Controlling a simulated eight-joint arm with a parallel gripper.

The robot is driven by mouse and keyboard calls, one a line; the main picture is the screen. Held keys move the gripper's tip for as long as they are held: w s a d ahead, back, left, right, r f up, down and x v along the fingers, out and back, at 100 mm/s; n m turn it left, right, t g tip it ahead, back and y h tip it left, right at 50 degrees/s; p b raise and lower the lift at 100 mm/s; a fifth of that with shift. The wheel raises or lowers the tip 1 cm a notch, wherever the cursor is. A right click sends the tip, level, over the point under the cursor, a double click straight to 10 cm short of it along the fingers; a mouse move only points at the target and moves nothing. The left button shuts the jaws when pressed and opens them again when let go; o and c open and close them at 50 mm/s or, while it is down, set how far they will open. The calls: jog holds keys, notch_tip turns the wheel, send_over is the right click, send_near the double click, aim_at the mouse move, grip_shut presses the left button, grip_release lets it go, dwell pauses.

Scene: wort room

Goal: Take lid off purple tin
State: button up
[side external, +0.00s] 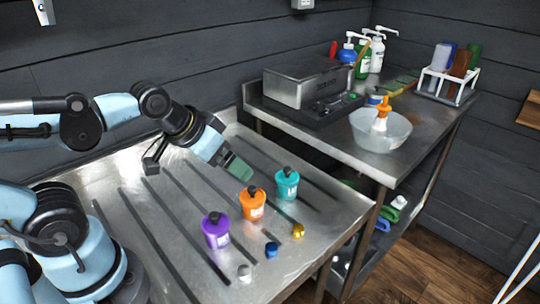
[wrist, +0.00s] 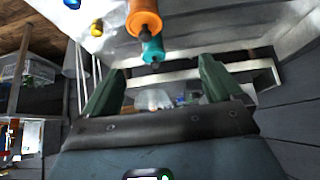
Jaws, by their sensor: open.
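The purple tin (side external: 216,233) stands upright on the metal draining table, with a dark knobbed lid on top. An orange tin (side external: 252,206) and a teal tin (side external: 287,185), also with dark knobs, stand in a row behind it to the right. My gripper (side external: 240,169) is open and empty, up and behind the purple tin, near the orange and teal tins. In the wrist view my gripper (wrist: 160,85) shows two green fingers spread apart, with the orange tin (wrist: 144,18) and teal tin (wrist: 152,48) beyond. The purple tin is not visible there.
Small silver (side external: 244,273), blue (side external: 271,250) and yellow (side external: 298,231) pieces lie on the table (side external: 160,250) near its front edge. A second bench holds a steel box (side external: 305,82), a bowl (side external: 365,137), bottles and a white rack (side external: 447,80).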

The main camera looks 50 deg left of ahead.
notch_tip(320, 180, up, 3)
jog(key=m+g, duration=0.7)
jog(key=m, duration=0.4)
send_over(211, 214)
jog(key=shift+f, duration=6)
jog(key=c, duration=1.1)
jog(key=shift+r, duration=0.15)
